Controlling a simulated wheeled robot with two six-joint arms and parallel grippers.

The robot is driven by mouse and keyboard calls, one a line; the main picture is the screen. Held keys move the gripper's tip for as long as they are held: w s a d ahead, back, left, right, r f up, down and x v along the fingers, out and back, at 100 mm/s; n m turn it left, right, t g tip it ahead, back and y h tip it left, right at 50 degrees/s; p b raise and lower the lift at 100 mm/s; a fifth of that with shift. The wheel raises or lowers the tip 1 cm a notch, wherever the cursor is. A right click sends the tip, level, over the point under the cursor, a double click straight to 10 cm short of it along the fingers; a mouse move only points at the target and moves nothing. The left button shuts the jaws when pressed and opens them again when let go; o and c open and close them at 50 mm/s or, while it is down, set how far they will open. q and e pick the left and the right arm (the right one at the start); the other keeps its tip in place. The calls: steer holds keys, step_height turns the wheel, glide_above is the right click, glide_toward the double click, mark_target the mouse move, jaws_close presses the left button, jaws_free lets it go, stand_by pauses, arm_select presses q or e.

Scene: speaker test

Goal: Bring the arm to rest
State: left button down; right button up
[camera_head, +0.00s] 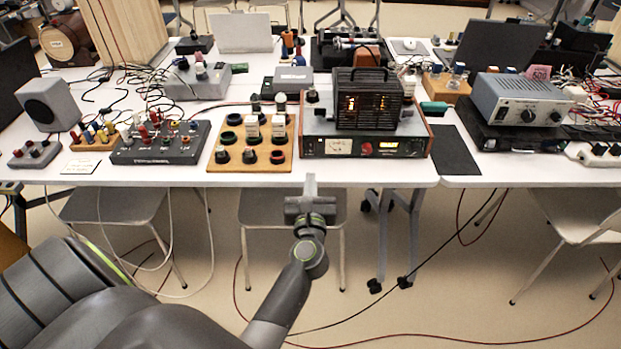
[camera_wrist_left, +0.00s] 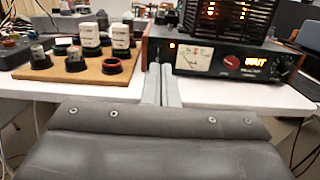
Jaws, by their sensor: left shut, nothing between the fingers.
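My left gripper (camera_head: 310,184) is in front of the white table's near edge in the head view, between the wooden board and the amplifier. Its arm comes up from the bottom of the picture. In the left wrist view the two grey fingers (camera_wrist_left: 161,85) lie side by side, shut with nothing between them. They point toward the gap between the board and the amplifier. My right gripper is not in view.
The white table (camera_head: 380,178) carries a wooden board (camera_head: 221,166) with dark round sockets, an amplifier (camera_head: 420,150) with a lit display, a control panel (camera_head: 130,157) and a grey power unit (camera_head: 500,95). Chairs (camera_head: 262,212) stand under the table. Cables run over the floor.

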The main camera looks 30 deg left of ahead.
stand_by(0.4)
arm_select(q)
steer(key=s+d+f+m+g+h+p, duration=0.1)
steer(key=s+f+m+h, duration=0.25)
steer(key=f+m, duration=0.6)
steer(key=s+d+f+m+g+h+p, duration=0.15)
steer(key=s+f+m, duration=0.25)
steer(key=f+m, duration=0.5)
steer(key=s+d+f+m+g+h+p, duration=0.1)
steer(key=s+f+m+g+h, duration=0.2)
steer(key=f+m, duration=0.55)
steer(key=s+a+f+m+g, duration=0.1)
steer(key=s+f+m+g, duration=0.2)
steer(key=s, duration=0.8)
steer(key=s+a+f+m+g+p, duration=0.1)
steer(key=s+f+m+g, duration=0.2)
steer(key=s+f+m, duration=0.4)
steer(key=s+a+f+m+g+p, duration=0.1)
steer(key=s+f, duration=0.7)
steer(key=s, duration=0.9)
steer(key=a+m+g, duration=0.1)
steer(key=m+g, duration=0.1)
steer(key=m, duration=0.1)
steer(key=shift+s+m+h, duration=0.2)
steer(key=shift+m+h, duration=0.1)
steer(key=shift+m, duration=0.1)
